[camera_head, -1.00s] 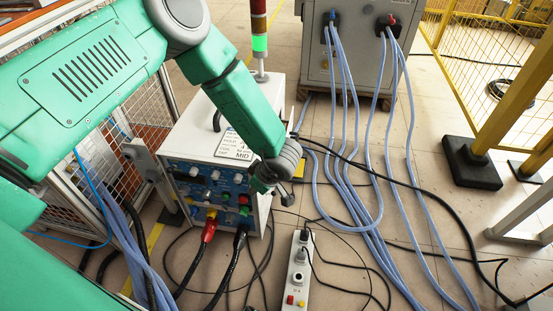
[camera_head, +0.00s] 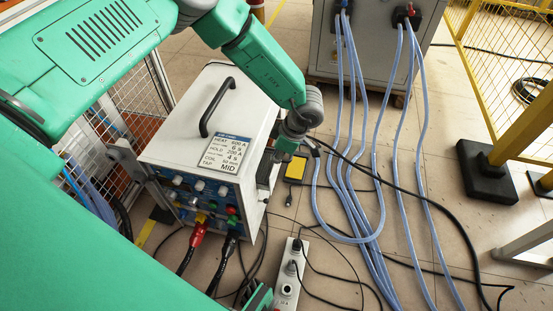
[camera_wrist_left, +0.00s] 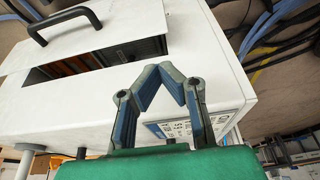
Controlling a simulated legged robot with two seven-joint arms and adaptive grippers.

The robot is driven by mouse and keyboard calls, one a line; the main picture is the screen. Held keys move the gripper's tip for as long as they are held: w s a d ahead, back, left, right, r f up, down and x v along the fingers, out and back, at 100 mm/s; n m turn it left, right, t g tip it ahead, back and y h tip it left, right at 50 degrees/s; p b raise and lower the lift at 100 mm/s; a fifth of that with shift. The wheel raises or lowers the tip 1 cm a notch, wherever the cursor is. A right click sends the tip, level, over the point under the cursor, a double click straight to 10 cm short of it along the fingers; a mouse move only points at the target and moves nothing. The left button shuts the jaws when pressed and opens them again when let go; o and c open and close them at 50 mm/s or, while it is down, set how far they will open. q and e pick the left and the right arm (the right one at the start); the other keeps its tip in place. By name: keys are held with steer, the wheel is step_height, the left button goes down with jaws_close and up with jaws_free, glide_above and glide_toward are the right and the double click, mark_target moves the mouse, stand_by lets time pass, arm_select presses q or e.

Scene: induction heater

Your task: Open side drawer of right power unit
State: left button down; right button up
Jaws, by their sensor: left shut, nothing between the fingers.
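A white power unit (camera_head: 180,140) with a black top handle (camera_head: 215,108) and a MID label stands on the floor at centre left in the head view. Its front panel has knobs and cable plugs. My left gripper (camera_head: 313,148) is beside the unit's right side. In the left wrist view the gripper (camera_wrist_left: 165,72) is shut and empty, with its fingertips together in front of a white panel (camera_wrist_left: 85,110). A rectangular opening (camera_wrist_left: 100,62) with dark and orange-brown contents shows behind it. I cannot tell from the head view how far a drawer is out.
A grey cabinet (camera_head: 375,45) with blue hoses (camera_head: 350,130) stands at the back. A power strip (camera_head: 287,275) and black cables lie on the floor in front. Yellow fencing (camera_head: 480,75) is at the right, and a mesh cage (camera_head: 140,90) at the left.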

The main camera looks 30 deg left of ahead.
arm_select(q)
steer(key=b+x, duration=0.3)
steer(key=x, duration=0.6)
steer(key=shift+a+f, duration=0.1)
steer(key=shift+a, duration=0.05)
arm_select(e)
step_height(320, 180, down, 4)
steer(key=shift+s+r, duration=0.15)
steer(key=shift+r, duration=0.1)
